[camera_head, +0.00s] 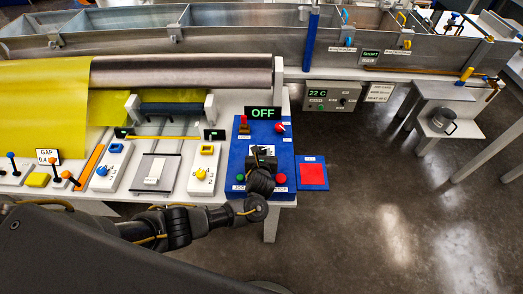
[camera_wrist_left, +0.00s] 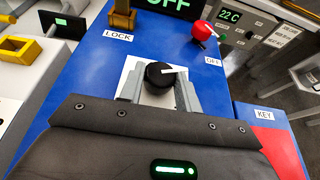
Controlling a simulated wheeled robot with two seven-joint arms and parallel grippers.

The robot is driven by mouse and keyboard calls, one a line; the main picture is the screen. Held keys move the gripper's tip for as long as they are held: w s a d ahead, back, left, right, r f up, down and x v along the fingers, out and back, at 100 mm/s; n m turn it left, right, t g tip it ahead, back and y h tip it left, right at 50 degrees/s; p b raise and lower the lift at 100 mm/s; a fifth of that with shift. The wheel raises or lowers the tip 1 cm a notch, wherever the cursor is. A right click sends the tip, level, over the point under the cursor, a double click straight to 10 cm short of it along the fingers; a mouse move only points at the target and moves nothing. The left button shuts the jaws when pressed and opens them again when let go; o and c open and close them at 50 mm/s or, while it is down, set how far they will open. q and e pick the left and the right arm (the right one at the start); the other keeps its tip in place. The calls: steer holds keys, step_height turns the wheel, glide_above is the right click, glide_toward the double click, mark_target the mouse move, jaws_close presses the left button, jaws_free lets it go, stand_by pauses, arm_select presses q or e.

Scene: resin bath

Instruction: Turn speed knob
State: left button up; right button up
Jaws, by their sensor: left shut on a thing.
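The speed knob is a black round knob (camera_wrist_left: 160,75) with a white pointer line, on a white plate of the blue control panel (camera_wrist_left: 90,75). In the left wrist view its pointer points right. My left gripper (camera_wrist_left: 160,88) has its two grey fingers on either side of the knob, shut on it. In the head view my left gripper (camera_head: 262,158) is over the middle of the blue panel (camera_head: 238,150), and its body hides most of the knob. The display (camera_head: 263,112) above the panel reads OFF. My right gripper is not in view.
A red knob (camera_wrist_left: 203,31) and a yellow lock part (camera_wrist_left: 123,14) stand above on the panel. Green (camera_head: 240,178) and red (camera_head: 280,179) buttons flank my gripper below. A red pad (camera_head: 313,174) lies to the right. White modules with knobs stand to the left.

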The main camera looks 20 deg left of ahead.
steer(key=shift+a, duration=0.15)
arm_select(q)
steer(key=o, duration=1)
steer(key=shift+c, duration=0.2)
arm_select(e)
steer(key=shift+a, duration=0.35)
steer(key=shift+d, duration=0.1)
arm_select(q)
steer(key=shift+s+r, duration=0.1)
steer(key=shift+s, duration=0.05)
steer(key=p+v, duration=0.2)
steer(key=v, duration=0.8)
steer(key=shift+s+d, duration=0.1)
steer(key=shift+s, duration=0.15)
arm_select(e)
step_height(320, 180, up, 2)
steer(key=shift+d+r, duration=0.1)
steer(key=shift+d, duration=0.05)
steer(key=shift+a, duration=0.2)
